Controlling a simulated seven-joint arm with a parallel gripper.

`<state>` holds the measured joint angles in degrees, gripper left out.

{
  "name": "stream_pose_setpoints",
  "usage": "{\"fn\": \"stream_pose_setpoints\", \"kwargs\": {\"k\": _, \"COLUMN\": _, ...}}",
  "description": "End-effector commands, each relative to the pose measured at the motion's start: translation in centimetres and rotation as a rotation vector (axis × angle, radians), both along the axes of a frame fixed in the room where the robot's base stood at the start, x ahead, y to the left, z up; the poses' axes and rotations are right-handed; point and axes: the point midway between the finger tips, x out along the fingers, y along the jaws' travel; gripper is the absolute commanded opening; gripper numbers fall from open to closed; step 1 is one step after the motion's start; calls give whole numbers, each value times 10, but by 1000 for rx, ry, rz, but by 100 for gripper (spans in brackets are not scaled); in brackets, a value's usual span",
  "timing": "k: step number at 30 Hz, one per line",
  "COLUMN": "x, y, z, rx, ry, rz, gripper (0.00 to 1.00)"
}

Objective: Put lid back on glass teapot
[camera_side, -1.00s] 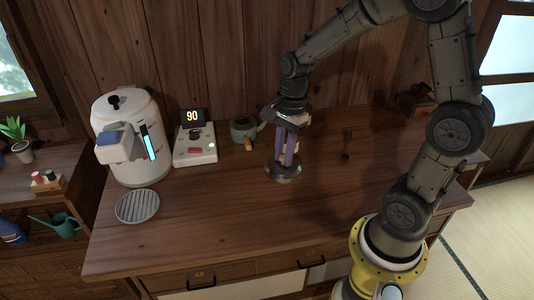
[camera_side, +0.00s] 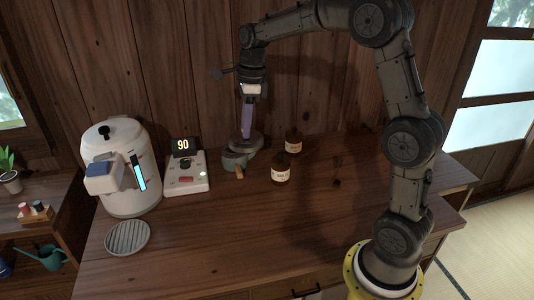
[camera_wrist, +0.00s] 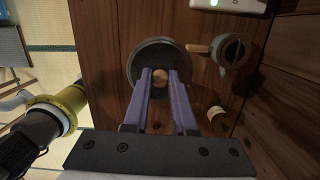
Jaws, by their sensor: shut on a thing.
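My gripper (camera_side: 246,134) is shut on the small wooden knob (camera_wrist: 160,77) of a round dark grey lid (camera_wrist: 148,58). The lid (camera_side: 258,142) is held roughly level; in the side view it overlaps the top of the small teapot (camera_side: 233,162). The teapot is grey-teal with a wooden side handle and stands on the table. In the wrist view the teapot (camera_wrist: 233,52) is open at the top and lies to the right of the lid, apart from it. Both purple fingers show on either side of the knob in the wrist view. The height gap between lid and teapot is unclear.
Two brown labelled bottles (camera_side: 281,174) (camera_side: 293,146) stand right of the teapot. A scale reading 90 (camera_side: 187,180) and a white water boiler (camera_side: 128,180) stand to the left. A round slatted tray (camera_side: 127,237) lies at front left. The table's front middle is clear.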

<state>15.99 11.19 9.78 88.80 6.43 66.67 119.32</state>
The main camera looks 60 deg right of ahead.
Motion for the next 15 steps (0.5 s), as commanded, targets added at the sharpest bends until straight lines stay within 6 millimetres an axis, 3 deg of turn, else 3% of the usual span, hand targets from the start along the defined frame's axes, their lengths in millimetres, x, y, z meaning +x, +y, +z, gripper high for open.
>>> {"fn": "stream_pose_setpoints", "kwargs": {"k": 1, "x": 16, "y": -9, "z": 2, "rx": -1, "ry": 1, "rz": -42, "gripper": 0}}
{"fn": "stream_pose_setpoints", "kwargs": {"k": 6, "x": 59, "y": -36, "z": 8, "rx": -1, "ry": 0, "rz": -169, "gripper": 0}}
{"fn": "stream_pose_setpoints", "kwargs": {"k": 15, "x": 118, "y": -84, "z": -7, "rx": 0, "ry": 3, "rz": -338, "gripper": 0}}
